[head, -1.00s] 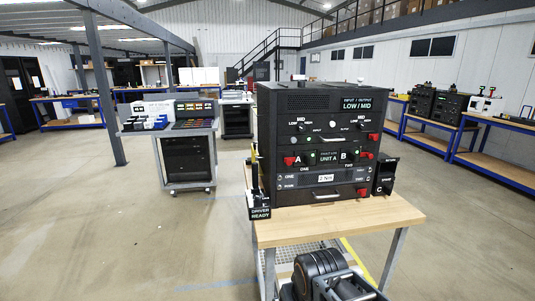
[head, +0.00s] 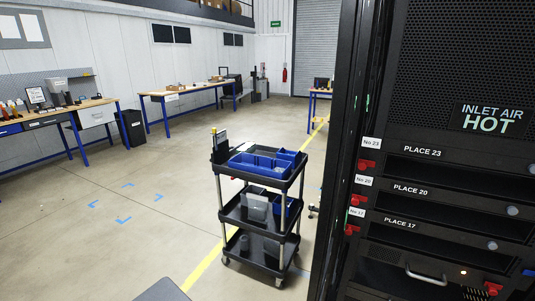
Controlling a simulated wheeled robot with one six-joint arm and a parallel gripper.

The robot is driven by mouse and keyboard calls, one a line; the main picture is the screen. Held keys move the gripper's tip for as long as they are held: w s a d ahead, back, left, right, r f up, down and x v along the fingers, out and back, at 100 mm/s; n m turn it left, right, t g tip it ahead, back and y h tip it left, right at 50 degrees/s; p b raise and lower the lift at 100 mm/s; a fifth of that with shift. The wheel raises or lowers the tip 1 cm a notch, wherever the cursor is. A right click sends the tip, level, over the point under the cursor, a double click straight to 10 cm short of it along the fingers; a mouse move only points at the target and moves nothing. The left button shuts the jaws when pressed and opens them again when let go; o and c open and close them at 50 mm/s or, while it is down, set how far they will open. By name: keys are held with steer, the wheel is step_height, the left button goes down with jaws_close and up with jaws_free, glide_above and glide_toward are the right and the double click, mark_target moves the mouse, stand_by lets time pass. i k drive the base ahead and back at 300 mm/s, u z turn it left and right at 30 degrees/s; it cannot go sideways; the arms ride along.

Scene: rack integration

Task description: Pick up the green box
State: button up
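I see no green box in the head view. My gripper is not in view. A black three-tier cart (head: 228,207) stands left of the rack. Blue bins (head: 266,161) sit on its top tier, and grey and blue containers (head: 257,206) sit on its middle tier. The insides of the bins are too small to make out.
A tall black rack (head: 450,90) with slots labelled PLACE 23, 20 and 17 fills the right side. Blue-legged benches (head: 196,90) line the left wall. A yellow floor line (head: 203,267) passes by the cart. The floor at left is open.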

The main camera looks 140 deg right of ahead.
mark_target(249, 148)
steer(key=z, duration=4.5)
steer(key=i, duration=0.85)
steer(key=u, duration=0.6)
steer(key=i, duration=3.95)
steer(key=z, duration=1.2)
steer(key=i, duration=0.95)
steer(key=z, duration=1.45)
steer(key=i, duration=0.55)
steer(key=z, duration=0.25)
